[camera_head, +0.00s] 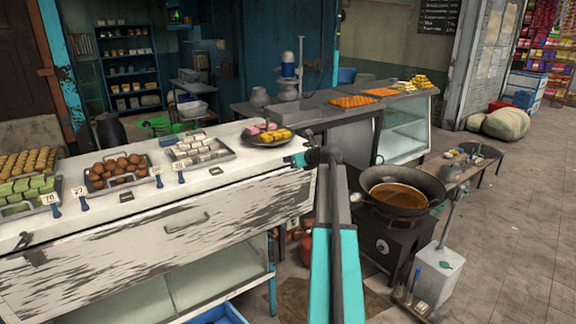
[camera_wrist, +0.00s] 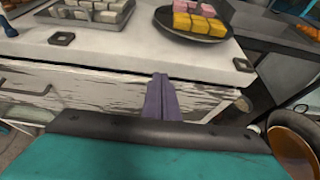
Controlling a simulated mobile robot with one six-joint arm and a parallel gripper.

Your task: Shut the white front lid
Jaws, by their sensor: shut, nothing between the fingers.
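The white front lid (camera_head: 165,240) is a long panel with worn, peeling paint and a metal handle (camera_head: 187,222), on the front of the counter at left. It lies below the white countertop; I cannot tell if it is fully flush. In the wrist view the lid (camera_wrist: 100,97) shows below the countertop edge, with part of its handle at far left. My gripper (camera_head: 299,159) is at the counter's right end in the head view. In the wrist view its purple fingers (camera_wrist: 161,82) are together, empty, in front of the lid near its top edge. Contact is unclear.
A plate of sweets (camera_head: 268,137) and trays (camera_head: 118,176) stand on the countertop. A wok (camera_head: 402,192) with brown liquid sits on a stove to the right of my arm. A glass case (camera_head: 405,130) stands behind. Open paved floor (camera_head: 520,220) lies at right.

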